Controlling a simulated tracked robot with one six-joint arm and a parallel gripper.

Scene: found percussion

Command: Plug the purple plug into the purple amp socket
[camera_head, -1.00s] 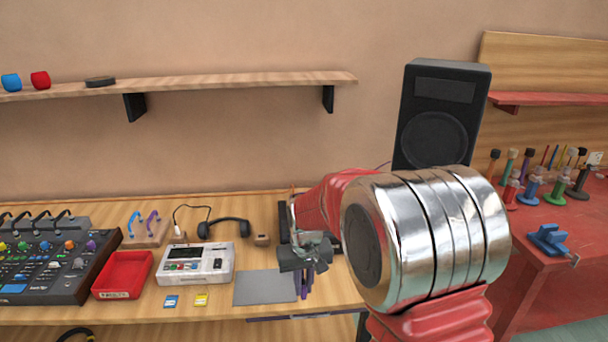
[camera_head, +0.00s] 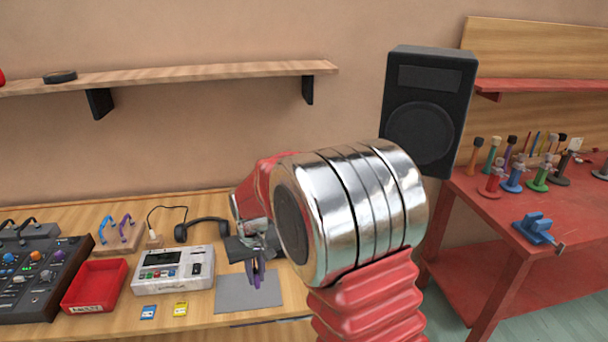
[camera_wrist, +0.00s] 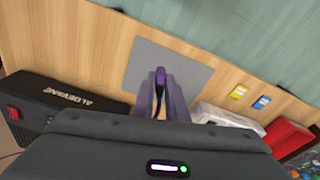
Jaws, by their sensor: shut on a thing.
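My gripper (camera_head: 256,272) is over the grey mat on the wooden bench, pointing down. In the wrist view its two purple-grey fingers (camera_wrist: 161,96) are shut on the purple plug (camera_wrist: 160,76), whose rounded end and dark cable show between them. In the head view the plug is too small to tell from the fingers. A black box with white lettering, perhaps the amp (camera_wrist: 62,106), lies left of the gripper in the wrist view; in the head view my arm mostly hides it. No purple socket can be made out.
The grey mat (camera_head: 232,300) lies flat under the gripper. A white device (camera_head: 172,268), a red tray (camera_head: 95,286), two small cards and a mixer stand to the left. Headphones (camera_head: 203,229) lie behind. A black speaker (camera_head: 428,110) stands at the right.

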